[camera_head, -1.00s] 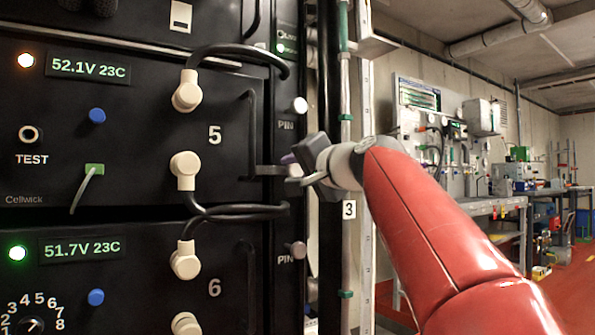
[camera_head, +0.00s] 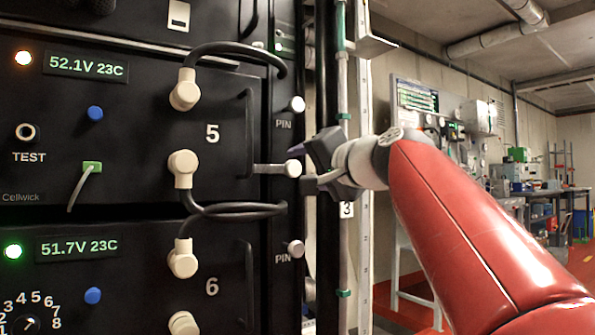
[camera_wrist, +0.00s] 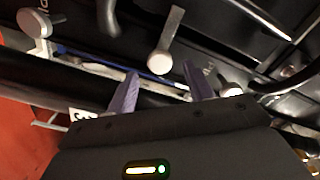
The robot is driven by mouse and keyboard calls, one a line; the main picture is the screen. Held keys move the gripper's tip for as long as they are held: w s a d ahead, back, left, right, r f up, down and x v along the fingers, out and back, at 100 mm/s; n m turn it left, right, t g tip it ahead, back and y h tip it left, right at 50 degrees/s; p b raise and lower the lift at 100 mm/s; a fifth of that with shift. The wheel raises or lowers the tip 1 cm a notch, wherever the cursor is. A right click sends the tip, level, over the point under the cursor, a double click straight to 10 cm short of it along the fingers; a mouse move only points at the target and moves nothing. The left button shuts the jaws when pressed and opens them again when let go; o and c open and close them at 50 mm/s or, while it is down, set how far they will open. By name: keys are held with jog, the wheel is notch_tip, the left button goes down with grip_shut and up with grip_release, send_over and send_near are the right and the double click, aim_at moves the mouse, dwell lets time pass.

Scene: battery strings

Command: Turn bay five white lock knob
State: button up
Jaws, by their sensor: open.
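Bay five, marked 5, is the black module at upper left in the head view. At its right edge a pale flat lever ends in a white knob (camera_head: 293,168), which also shows in the wrist view (camera_wrist: 159,62); the lever lies level. Above it is a white PIN knob (camera_head: 297,104), seen at right in the wrist view (camera_wrist: 232,89). My gripper (camera_head: 311,167) is open and empty, just right of the lever's knob. In the wrist view its purple fingers (camera_wrist: 162,76) stand either side of that knob's line, with the knob beyond their tips, apart from them.
Bay six below has its own greyish PIN knob (camera_head: 296,248). Black cables (camera_head: 235,210) with cream plugs loop close by on the left. A dark rack post (camera_head: 328,240) and a pale pipe with green clamps stand behind my gripper. Open room lies to the right.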

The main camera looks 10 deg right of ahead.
jog(key=v, duration=0.3)
jog(key=shift+s, duration=0.15)
dwell(0.3)
jog(key=s+a+f+n+g+h, duration=0.15)
jog(key=s+f+g, duration=0.4)
jog(key=f, duration=1.05)
jog(key=s+f+n+g+h, duration=0.25)
jog(key=s+f, duration=0.65)
jog(key=f, duration=0.7)
jog(key=s+a+f+n+g+h, duration=0.1)
jog(key=s+f+n+g+h, duration=0.2)
jog(key=s+f, duration=0.85)
jog(key=w+r+y+p, duration=0.1)
jog(key=w+r+p, duration=0.3)
jog(key=r+p, duration=0.4)
jog(key=p, duration=0.5)
jog(key=shift+w+r+g, duration=0.2)
jog(key=shift+g, duration=0.1)
